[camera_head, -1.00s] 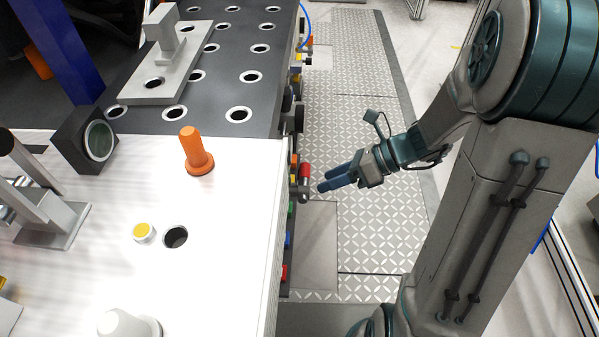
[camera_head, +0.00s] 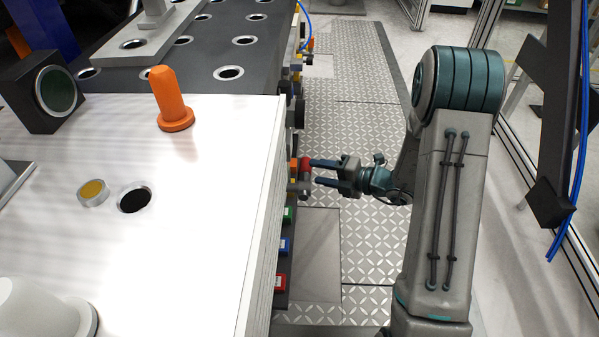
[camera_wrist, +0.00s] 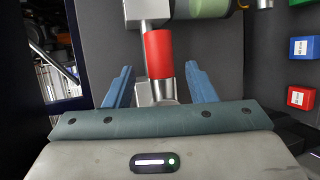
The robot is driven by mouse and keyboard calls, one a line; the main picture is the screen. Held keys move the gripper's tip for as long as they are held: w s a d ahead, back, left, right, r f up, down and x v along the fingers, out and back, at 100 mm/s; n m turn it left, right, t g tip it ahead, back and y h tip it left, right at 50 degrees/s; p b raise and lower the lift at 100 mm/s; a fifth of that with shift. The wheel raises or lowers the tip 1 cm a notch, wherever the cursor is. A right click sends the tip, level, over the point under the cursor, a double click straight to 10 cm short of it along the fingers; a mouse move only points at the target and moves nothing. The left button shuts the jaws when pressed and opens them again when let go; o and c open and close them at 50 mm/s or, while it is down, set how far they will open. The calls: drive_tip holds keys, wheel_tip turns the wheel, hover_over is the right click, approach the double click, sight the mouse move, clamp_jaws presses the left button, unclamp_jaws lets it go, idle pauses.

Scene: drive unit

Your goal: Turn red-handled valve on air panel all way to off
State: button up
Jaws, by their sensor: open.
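The red-handled valve (camera_head: 304,164) sticks out from the side panel below the white table's edge, partly hidden by my fingertips in the head view. In the wrist view its red handle (camera_wrist: 158,54) has a bare metal end and points toward my palm. My gripper (camera_head: 322,172) is open at the valve, with its blue fingers reaching the handle. In the wrist view my gripper (camera_wrist: 160,85) has one finger on each side of the handle, with a visible gap on both sides. The air panel (camera_wrist: 262,60) is the dark grey surface behind it.
Green (camera_head: 287,214), blue (camera_head: 284,246) and red (camera_head: 280,283) blocks sit along the panel below the valve. The white tabletop (camera_head: 200,240) bears an orange peg (camera_head: 169,100). The patterned floor (camera_head: 345,130) beside the panel is clear. A fence post stands at the right.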

drive_tip(key=b+x, duration=0.1)
drive_tip(key=x, duration=0.6)
clamp_jaws()
